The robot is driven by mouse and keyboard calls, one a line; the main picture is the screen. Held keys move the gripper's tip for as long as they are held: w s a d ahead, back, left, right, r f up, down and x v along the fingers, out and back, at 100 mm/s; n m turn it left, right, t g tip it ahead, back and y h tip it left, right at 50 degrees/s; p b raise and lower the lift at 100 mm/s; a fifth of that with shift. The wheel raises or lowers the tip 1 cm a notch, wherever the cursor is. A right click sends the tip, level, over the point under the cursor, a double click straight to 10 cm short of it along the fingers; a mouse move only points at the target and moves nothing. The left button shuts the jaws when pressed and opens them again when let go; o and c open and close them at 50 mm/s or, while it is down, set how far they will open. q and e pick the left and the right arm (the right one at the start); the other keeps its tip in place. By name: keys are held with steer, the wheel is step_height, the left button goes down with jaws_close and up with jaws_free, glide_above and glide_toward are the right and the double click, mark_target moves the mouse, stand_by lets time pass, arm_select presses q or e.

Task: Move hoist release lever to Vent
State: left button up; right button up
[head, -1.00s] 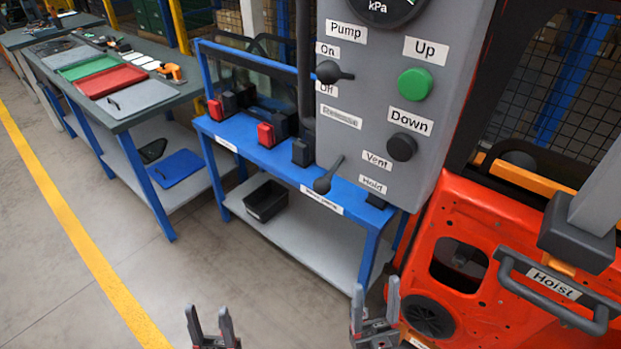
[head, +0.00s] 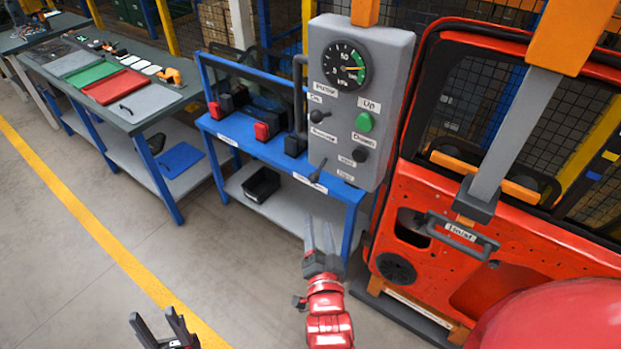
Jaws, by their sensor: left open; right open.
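My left gripper (head: 154,316) is open and empty over the floor at the bottom left.
The panel also has a gauge (head: 346,65), a pump lever (head: 318,116), a green Up button (head: 364,122) and a dark Down button (head: 360,153). A blue bench (head: 262,157) stands behind it. An orange door (head: 430,190) with a hoist handle (head: 463,233) is at right. Floor at left is clear.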

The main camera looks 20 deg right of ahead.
steer(key=b, duration=0.9)
glide_toward(314, 181)
steer(key=f+x, duration=0.1)
steer(key=x, duration=0.4)
steer(key=p+x, duration=0.1)
steer(key=x, duration=0.1)
steer(key=r+p+x, duration=0.1)
steer(key=x, duration=0.2)
steer(key=shift+w+p, duration=0.1)
steer(key=shift+p, duration=0.2)
steer(key=shift+w+d+f, duration=0.15)
steer(key=shift+w, duration=0.45)
steer(key=shift+c, duration=0.3)
jaws_close()
